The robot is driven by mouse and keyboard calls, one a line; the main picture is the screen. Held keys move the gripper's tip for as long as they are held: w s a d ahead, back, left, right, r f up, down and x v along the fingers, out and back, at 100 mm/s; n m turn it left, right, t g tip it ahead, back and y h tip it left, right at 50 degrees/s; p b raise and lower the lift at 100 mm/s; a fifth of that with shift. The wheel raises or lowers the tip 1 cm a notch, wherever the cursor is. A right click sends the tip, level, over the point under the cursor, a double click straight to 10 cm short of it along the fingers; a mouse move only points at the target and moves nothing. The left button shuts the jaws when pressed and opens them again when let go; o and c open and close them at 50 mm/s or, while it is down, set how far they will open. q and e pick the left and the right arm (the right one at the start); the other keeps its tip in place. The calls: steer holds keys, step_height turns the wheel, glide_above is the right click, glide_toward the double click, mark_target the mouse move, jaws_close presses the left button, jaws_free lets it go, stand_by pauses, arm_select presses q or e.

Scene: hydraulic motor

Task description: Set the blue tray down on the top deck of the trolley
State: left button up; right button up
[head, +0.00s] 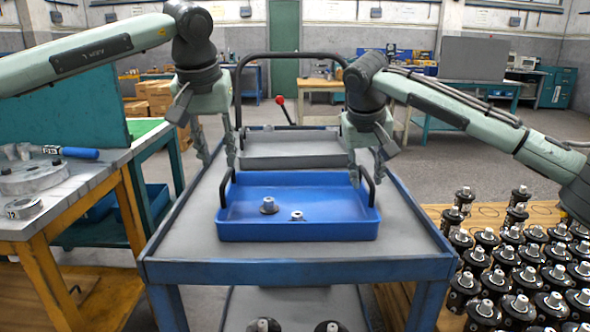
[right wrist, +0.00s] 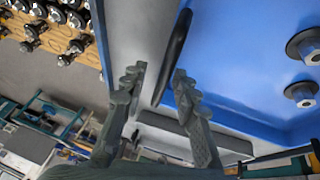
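The blue tray (head: 330,228) sits on the grey top deck of the trolley (head: 410,240) and looks level. Two small metal parts (head: 269,205) (head: 297,216) lie inside it. My left gripper (head: 217,160) is open just above the tray's left black handle (head: 225,188), its fingers apart. My right gripper (head: 367,178) is open at the right black handle (head: 371,188). In the right wrist view my right gripper's fingers (right wrist: 158,75) are spread, with the black handle (right wrist: 172,60) showing between them. Whether either finger touches a handle cannot be told.
A grey raised plate (head: 292,150) lies on the deck behind the tray, near the trolley's push bar. A workbench with tools (head: 60,190) stands at left. Many black motor parts (head: 520,260) stand on a wooden pallet at right. The deck in front of the tray is clear.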

steer(key=v, duration=1.1)
steer(key=shift+s+r, duration=0.2)
steer(key=shift+r, duration=0.15)
steer(key=shift+s+a+f, duration=0.1)
